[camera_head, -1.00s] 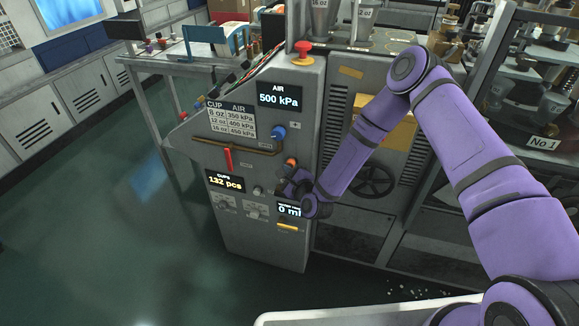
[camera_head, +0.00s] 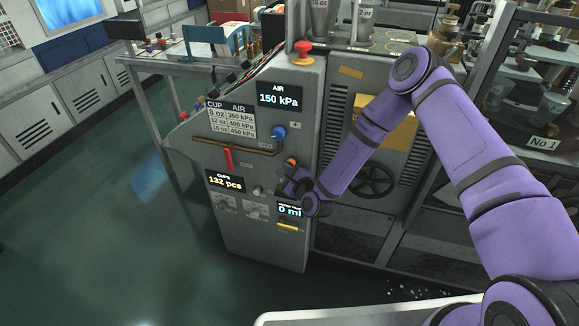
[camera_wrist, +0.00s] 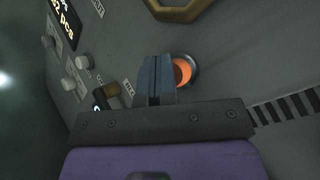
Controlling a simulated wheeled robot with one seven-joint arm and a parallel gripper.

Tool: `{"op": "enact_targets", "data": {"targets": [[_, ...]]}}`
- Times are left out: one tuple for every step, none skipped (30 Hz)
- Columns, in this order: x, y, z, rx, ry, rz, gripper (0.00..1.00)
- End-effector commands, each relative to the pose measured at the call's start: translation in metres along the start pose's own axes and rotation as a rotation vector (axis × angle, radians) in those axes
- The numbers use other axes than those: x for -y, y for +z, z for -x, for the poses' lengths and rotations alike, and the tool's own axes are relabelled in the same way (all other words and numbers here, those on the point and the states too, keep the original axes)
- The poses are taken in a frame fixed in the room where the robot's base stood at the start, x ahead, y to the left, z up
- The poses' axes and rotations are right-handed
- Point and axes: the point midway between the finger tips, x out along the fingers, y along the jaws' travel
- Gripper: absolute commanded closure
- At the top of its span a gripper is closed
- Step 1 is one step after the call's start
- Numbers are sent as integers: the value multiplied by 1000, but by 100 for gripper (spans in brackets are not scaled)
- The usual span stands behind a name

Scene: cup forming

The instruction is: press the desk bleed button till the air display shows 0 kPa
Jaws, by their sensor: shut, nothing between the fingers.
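The air display (camera_head: 279,97) on the grey machine panel reads 150 kPa. An orange button (camera_head: 291,162) sits lower on the panel, just above my gripper (camera_head: 284,187). In the wrist view the orange button (camera_wrist: 182,72) is a round cap in a dark ring. My gripper's two fingers (camera_wrist: 157,62) are shut together with nothing between them, their tips at the panel just left of the orange cap and partly over its ring. No label on this button is legible. Whether the fingers touch or press it cannot be told, as they hide part of it.
A cups display (camera_head: 225,182) reads 132 pcs; another display (camera_head: 289,209) reads 0 ml. A red mushroom button (camera_head: 303,52) is on top. Floor at left is clear.

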Motion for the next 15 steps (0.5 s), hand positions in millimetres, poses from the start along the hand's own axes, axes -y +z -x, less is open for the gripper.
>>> {"op": "enact_targets", "data": {"targets": [[0, 0, 1, -1, 0, 0, 100], [-1, 0, 1, -1, 0, 0, 100], [-2, 1, 2, -1, 0, 0, 100], [-2, 2, 3, -1, 0, 0, 100], [-3, 2, 4, -1, 0, -1, 100], [-4, 3, 6, -1, 0, -1, 100], [-5, 4, 7, -1, 0, -1, 100], [-6, 5, 8, -1, 0, -1, 100], [-7, 6, 10, -1, 0, -1, 100], [-8, 6, 10, -1, 0, -1, 100], [-8, 7, 11, -1, 0, -1, 100], [-9, 8, 12, -1, 0, -1, 100], [-9, 8, 12, -1, 0, 0, 100], [-9, 8, 13, -1, 0, 0, 100], [-9, 8, 13, -1, 0, 0, 100]]}}
